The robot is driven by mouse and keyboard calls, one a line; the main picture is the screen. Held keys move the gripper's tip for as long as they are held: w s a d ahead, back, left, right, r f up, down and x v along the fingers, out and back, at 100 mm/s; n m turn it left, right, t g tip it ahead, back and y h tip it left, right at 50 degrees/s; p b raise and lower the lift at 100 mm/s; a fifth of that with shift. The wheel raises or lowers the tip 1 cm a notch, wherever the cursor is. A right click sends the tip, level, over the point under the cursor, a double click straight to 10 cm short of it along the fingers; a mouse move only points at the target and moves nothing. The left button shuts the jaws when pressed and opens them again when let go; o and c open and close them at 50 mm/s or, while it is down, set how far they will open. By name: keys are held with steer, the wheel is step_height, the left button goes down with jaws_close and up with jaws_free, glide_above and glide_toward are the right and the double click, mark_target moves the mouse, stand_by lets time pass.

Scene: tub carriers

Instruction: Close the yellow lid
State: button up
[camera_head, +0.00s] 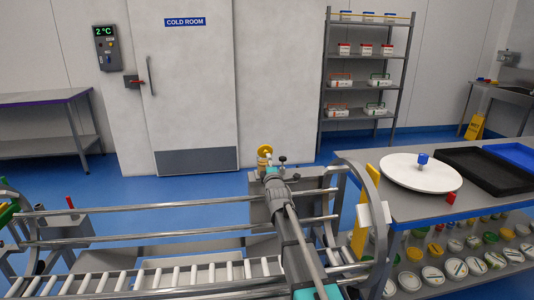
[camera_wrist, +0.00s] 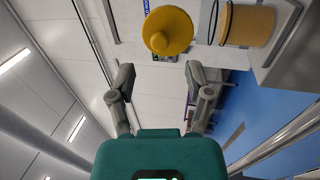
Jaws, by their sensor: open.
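The yellow lid (camera_wrist: 168,30), round with a knob, is raised off its tub (camera_wrist: 250,25). The tan tub has a wire clip at its rim and stands beside a grey surface. In the head view the lid (camera_head: 265,150) shows small just beyond my gripper (camera_head: 272,166), which partly hides the tub. In the wrist view my gripper (camera_wrist: 158,80) is open and empty, its two fingers spread wide. The lid lies ahead of the fingertips, apart from them. The wrist picture is turned sideways, and the lid's hinge cannot be made out.
A roller conveyor with metal rails (camera_head: 150,207) runs across the front. At right a grey table (camera_head: 360,158) bears a white disc (camera_head: 422,172), a black tray (camera_head: 470,152) and a red block (camera_head: 451,198). Several tubs fill its lower shelf. Blue floor lies open behind.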

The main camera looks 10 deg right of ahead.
mark_target(266, 153)
steer(key=shift+p+x, duration=0.5)
steer(key=shift+x, duration=2.35)
jaws_close()
steer(key=shift+r, duration=0.1)
